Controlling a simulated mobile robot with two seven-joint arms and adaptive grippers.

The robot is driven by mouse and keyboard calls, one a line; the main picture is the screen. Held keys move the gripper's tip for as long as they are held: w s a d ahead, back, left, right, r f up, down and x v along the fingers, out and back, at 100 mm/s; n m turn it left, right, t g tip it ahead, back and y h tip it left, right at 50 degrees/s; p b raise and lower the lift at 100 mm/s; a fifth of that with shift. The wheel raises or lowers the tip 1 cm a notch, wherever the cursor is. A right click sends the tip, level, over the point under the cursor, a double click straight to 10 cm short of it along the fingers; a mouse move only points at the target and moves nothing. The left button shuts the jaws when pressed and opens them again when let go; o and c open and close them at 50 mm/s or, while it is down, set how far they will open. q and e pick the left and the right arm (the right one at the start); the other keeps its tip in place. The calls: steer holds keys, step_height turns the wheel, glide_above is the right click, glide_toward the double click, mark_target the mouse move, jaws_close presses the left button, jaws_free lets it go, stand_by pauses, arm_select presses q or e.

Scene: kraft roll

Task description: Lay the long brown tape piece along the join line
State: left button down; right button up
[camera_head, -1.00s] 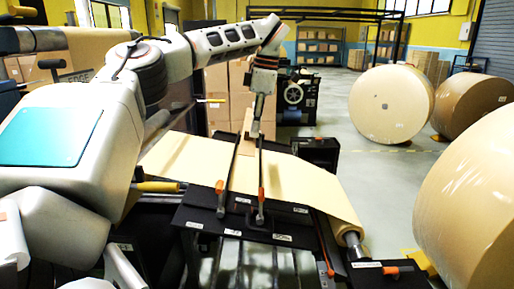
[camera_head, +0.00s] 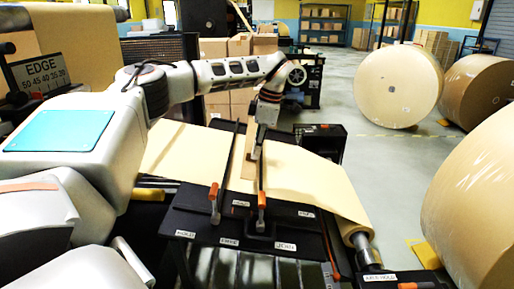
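The long brown tape piece (camera_head: 249,166) is a narrow strip, a little darker than the pale kraft sheet (camera_head: 190,155). It runs between two black bars on the work table, and its far end rises to my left gripper (camera_head: 259,128). That gripper points down over the sheet and appears shut on the far end of the tape; its fingertips are small in the view. I cannot tell whether the near end touches the sheet. The join line is not clearly visible. My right gripper is not in view.
Two black bars with orange handles, a left one (camera_head: 214,197) and a right one (camera_head: 262,201), flank the tape. The black table front (camera_head: 200,215) carries several labels. A steel roller (camera_head: 360,245) is at the sheet's right end. Large kraft rolls (camera_head: 398,88) stand on the right.

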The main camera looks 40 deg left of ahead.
arm_select(q)
steer(key=shift+x, duration=3.95)
steer(key=shift+f, duration=0.25)
steer(key=c, duration=2.2)
jaws_free()
steer(key=v, duration=1.2)
